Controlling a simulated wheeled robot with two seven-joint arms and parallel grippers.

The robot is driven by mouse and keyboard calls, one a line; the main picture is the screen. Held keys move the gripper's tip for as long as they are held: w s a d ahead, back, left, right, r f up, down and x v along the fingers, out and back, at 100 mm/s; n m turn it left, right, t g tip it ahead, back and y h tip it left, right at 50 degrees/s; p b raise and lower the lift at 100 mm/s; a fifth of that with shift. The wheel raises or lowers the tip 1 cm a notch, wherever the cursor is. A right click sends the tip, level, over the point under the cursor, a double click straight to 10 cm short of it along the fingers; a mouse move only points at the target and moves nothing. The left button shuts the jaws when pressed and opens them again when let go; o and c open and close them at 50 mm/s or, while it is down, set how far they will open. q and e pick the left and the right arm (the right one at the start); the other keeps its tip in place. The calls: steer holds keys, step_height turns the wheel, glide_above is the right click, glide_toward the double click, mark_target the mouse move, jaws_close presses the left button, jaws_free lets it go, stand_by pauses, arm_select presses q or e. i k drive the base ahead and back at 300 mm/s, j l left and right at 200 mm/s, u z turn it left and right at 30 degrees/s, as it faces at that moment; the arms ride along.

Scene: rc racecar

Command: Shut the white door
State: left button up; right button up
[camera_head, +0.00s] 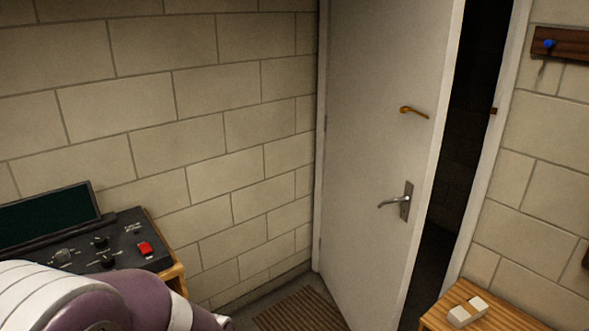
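The white door (378,150) stands partly open at the centre right of the head view. A dark gap shows between its right edge and the white door frame (486,160). It has a silver lever handle (403,202) on a plate and a brass-coloured hook or handle (413,111) higher up. Part of my own arm, purple and white, shows at the bottom left, well apart from the door. Neither of my grippers is in view.
A control panel (125,240) with a red switch and a dark screen stands at the left. A wooden surface (450,318) with a small pale block (467,311) is at the bottom right. A striped mat (300,312) lies before the door. A wall rack (565,46) holds a blue-topped item.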

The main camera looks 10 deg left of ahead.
mark_target(385, 56)
steer(key=i+j+u, duration=0.15)
steer(key=i, duration=0.35)
steer(key=i+j+u, duration=0.15)
steer(key=i+j, duration=0.15)
steer(key=i, duration=0.2)
